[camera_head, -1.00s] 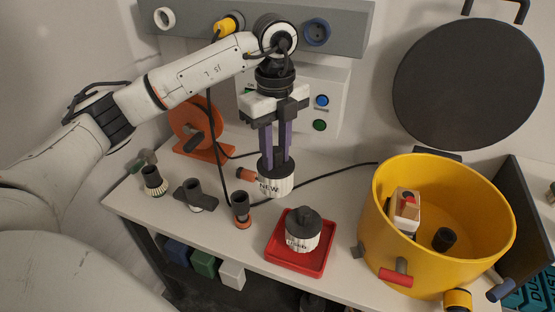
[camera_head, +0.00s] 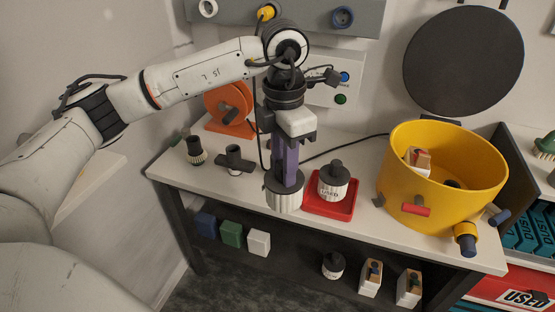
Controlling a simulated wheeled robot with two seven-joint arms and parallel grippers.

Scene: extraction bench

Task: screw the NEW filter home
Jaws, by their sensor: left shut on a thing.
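My left gripper (camera_head: 286,172) points straight down with its purple fingers shut on the black top of a white ribbed filter (camera_head: 284,201). The filter hangs upright and shows in front of the bench's front edge, left of the red tray. Its NEW label, readable earlier, is turned out of sight. I cannot tell its height above or distance from the bench. The filter marked USED (camera_head: 333,187) stands upright in the red tray (camera_head: 320,207), black top up. My right gripper is not in view.
A yellow tub (camera_head: 400,189) stands on the right of the bench (camera_head: 215,182). A black nozzle (camera_head: 195,150) and a black T-shaped part (camera_head: 235,160) stand at left. An orange reel (camera_head: 230,107) is behind. Below are coloured blocks (camera_head: 232,234) and another black-topped canister (camera_head: 333,266).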

